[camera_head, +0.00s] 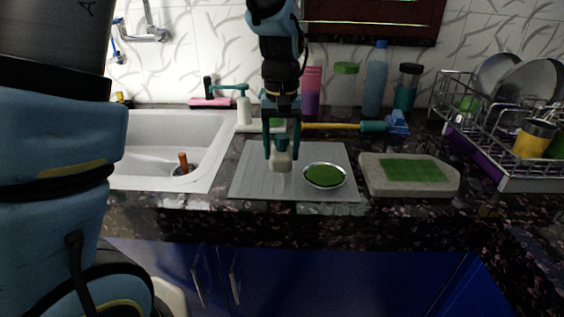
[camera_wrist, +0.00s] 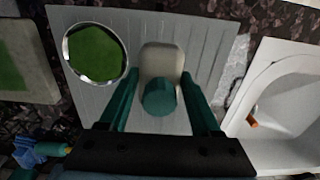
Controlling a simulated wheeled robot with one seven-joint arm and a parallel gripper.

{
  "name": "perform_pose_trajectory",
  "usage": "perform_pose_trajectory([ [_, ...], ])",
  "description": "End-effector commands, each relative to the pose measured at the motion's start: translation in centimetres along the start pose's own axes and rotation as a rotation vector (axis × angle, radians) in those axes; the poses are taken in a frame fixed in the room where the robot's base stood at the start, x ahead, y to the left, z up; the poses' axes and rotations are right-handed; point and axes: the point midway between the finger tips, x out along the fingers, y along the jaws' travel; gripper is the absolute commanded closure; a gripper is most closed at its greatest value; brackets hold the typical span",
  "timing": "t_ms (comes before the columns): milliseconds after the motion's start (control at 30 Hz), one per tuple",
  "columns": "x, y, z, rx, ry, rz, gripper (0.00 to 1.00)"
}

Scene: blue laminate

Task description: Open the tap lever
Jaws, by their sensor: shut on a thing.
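A chrome tap (camera_head: 152,36) is on the tiled wall at the upper left of the head view, above the sink. A small blue part (camera_head: 117,54) hangs at its left; I cannot tell whether it is the lever. My gripper (camera_head: 282,160) is well to the right of the tap, low over the grey ribbed mat (camera_head: 248,178). Its teal fingers are shut on a small whitish container (camera_head: 281,163) with a round teal top. In the wrist view, the whitish container (camera_wrist: 161,60) sits between the fingers (camera_wrist: 160,88). I cannot tell whether it touches the mat.
A bowl of green stuff (camera_head: 324,176) is right of my gripper on the mat. A pale board with a green patch (camera_head: 412,171) lies farther right. The white sink (camera_head: 140,150) is to the left. Bottles (camera_head: 375,80) and a dish rack (camera_head: 500,110) stand behind and right.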

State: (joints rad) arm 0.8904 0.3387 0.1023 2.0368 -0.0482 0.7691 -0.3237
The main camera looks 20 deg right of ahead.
Motion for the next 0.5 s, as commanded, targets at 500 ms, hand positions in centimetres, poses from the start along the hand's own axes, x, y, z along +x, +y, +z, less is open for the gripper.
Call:
perform_pose_trajectory([
  [500,3.8,0.0,-0.1,0.000,0.002,0.001,0.96],
])
